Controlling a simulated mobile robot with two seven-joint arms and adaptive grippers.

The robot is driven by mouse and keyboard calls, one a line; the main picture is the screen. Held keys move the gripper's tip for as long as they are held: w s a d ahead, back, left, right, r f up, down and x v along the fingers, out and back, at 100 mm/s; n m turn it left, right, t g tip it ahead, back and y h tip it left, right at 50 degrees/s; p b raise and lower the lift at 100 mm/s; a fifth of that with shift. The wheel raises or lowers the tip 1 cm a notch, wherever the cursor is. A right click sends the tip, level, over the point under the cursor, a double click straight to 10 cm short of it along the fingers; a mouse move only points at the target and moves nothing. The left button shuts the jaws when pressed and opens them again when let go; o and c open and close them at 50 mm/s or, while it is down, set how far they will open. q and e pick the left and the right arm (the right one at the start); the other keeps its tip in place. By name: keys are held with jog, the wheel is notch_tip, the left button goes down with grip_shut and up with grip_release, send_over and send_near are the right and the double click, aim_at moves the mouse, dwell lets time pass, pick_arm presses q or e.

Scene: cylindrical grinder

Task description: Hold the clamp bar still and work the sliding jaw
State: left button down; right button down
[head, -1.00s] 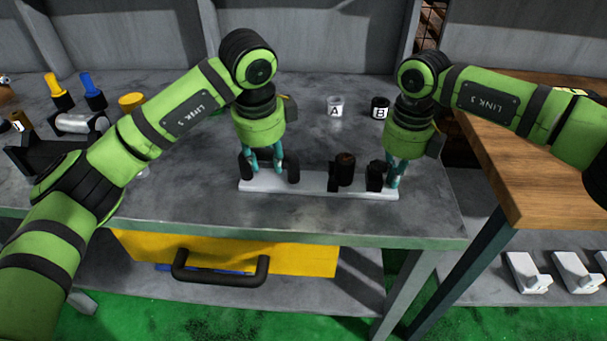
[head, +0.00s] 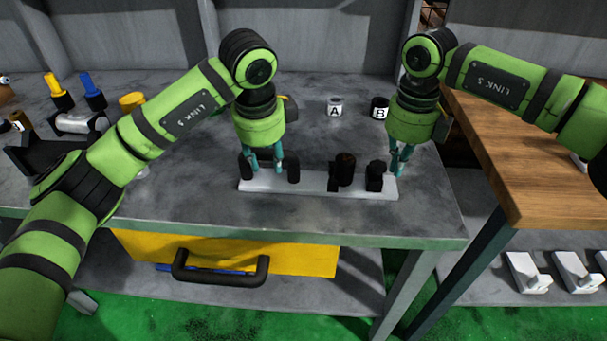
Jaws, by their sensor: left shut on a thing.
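The clamp bar (head: 310,187) is a long pale bar lying flat on the grey bench, with black parts standing on it. My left gripper (head: 265,168) points down at its left end, between two black uprights, and is shut on the bar; the grip itself is partly hidden. Right of the bar's middle stands a black block with a dark brown round top (head: 344,168). A smaller black block (head: 375,176) stands near the right end. I cannot tell which is the sliding jaw. My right gripper (head: 397,170) points down just right of this smaller block; its opening is unclear.
Yellow and blue tools (head: 92,95) and a dark fixture (head: 50,155) are at left. A wooden table (head: 540,165) stands at right. The bench in front of the bar is clear.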

aim_at(372, 164)
pick_arm(q)
jog(key=shift+d, duration=0.15)
pick_arm(e)
jog(key=shift+a+r, duration=0.1)
jog(key=shift+a, duration=2.4)
jog(key=shift+r, duration=1)
pick_arm(q)
jog(key=shift+a, duration=0.2)
pick_arm(e)
jog(key=shift+d+r, duration=0.2)
jog(key=shift+r, duration=0.65)
jog(key=shift+d+r, duration=0.25)
jog(key=shift+r, duration=0.55)
jog(key=shift+d+r, duration=0.2)
jog(key=shift+r, duration=0.65)
pick_arm(q)
jog(key=c, duration=0.7)
grip_release()
jog(key=shift+c, duration=0.2)
pick_arm(e)
jog(key=shift+w, duration=0.1)
pick_arm(q)
notch_tip(372, 164, up, 12)
jog(key=s, duration=0.2)
